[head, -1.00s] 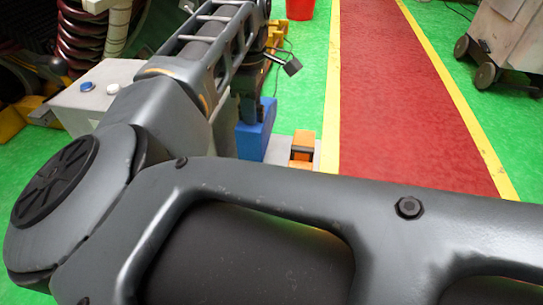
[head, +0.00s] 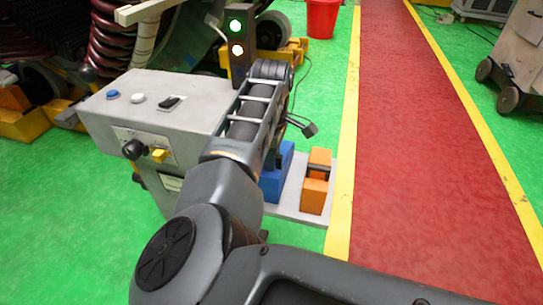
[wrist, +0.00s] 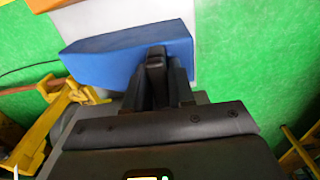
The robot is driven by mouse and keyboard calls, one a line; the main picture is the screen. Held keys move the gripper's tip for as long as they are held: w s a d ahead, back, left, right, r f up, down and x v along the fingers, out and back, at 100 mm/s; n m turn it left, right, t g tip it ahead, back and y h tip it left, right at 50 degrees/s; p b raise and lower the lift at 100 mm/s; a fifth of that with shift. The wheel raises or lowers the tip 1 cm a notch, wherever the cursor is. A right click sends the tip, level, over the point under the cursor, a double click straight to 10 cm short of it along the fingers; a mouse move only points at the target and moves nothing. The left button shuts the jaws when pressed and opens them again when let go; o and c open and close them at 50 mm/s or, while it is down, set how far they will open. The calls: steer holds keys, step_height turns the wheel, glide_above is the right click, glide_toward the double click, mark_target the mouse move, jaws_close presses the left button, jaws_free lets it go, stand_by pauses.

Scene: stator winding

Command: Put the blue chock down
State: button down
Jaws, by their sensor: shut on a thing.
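The blue chock (head: 275,183) stands at the left part of a pale board (head: 292,205) in the head view, partly hidden by my arm. In the wrist view the blue chock (wrist: 105,58) lies across the upper left, over or on the pale board (wrist: 120,18). My gripper (wrist: 157,60) is shut on the chock, its dark fingers at the chock's right part. In the head view my arm mostly hides the gripper. I cannot tell whether the chock's underside touches the board.
An orange chock (head: 316,182) stands on the board, right of the blue one. A grey control box (head: 150,115) with buttons and a lit signal lamp (head: 237,38) is close left of my arm. A yellow-edged red walkway (head: 420,150) runs to the right, clear nearby.

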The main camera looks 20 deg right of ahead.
steer(key=c, duration=1)
jaws_free()
steer(key=shift+o, duration=0.2)
steer(key=shift+r, duration=0.1)
step_height(320, 180, up, 12)
